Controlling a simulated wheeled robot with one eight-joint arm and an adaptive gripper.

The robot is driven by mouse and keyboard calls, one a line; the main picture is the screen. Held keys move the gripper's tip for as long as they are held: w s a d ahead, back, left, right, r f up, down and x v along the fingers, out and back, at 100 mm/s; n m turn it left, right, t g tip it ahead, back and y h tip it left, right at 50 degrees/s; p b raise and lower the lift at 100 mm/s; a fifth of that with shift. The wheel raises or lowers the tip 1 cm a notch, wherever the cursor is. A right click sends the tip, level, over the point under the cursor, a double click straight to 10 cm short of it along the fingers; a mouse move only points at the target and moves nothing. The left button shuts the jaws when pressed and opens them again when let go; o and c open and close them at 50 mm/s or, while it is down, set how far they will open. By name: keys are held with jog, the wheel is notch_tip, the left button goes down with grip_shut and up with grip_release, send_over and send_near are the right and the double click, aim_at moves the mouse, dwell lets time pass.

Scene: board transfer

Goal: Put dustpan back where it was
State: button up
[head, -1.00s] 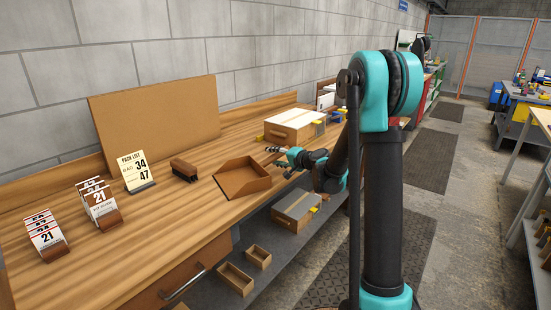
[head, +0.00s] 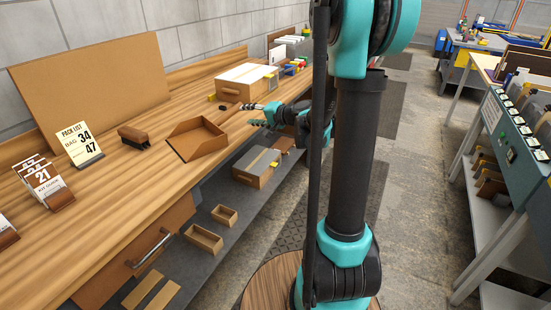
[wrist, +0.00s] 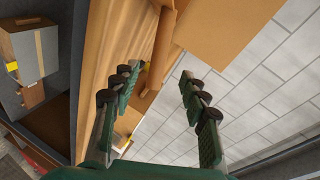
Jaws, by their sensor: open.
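The brown dustpan (head: 190,147), an open-fronted tray with low side walls, lies flat on the wooden workbench (head: 115,188). My gripper (head: 251,114) is to the right of the dustpan, apart from it, near the bench's front edge. In the wrist view my gripper (wrist: 158,72) has its two green fingers spread, with nothing between them. I cannot make out the dustpan clearly in the wrist view. A small dark brown brush-like block (head: 134,136) lies left of the dustpan.
A white-topped box (head: 245,79) stands behind my gripper. A pack-list card (head: 79,145) and a brown board (head: 95,85) are at the left. Small trays and a box (head: 255,166) are on the lower shelf. A rack (head: 510,145) stands across the aisle.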

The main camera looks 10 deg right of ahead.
jog(key=s+d+f+n+g+h, duration=0.15)
jog(key=s+f, duration=0.25)
jog(key=s, duration=0.5)
jog(key=s+d+f+n+g+h, duration=0.1)
jog(key=s+f+n+g+h, duration=0.3)
jog(key=s, duration=0.5)
jog(key=s+d+f+h, duration=0.2)
jog(key=s+d+f, duration=0.1)
jog(key=s, duration=0.4)
jog(key=s+d+f+g+h, duration=0.1)
jog(key=s+d+f+h, duration=0.1)
jog(key=s+d+f, duration=0.2)
jog(key=s+d, duration=0.2)
jog(key=s, duration=0.1)
jog(key=shift+f+n, duration=0.25)
jog(key=shift+n, duration=0.1)
jog(key=shift+s, duration=0.1)
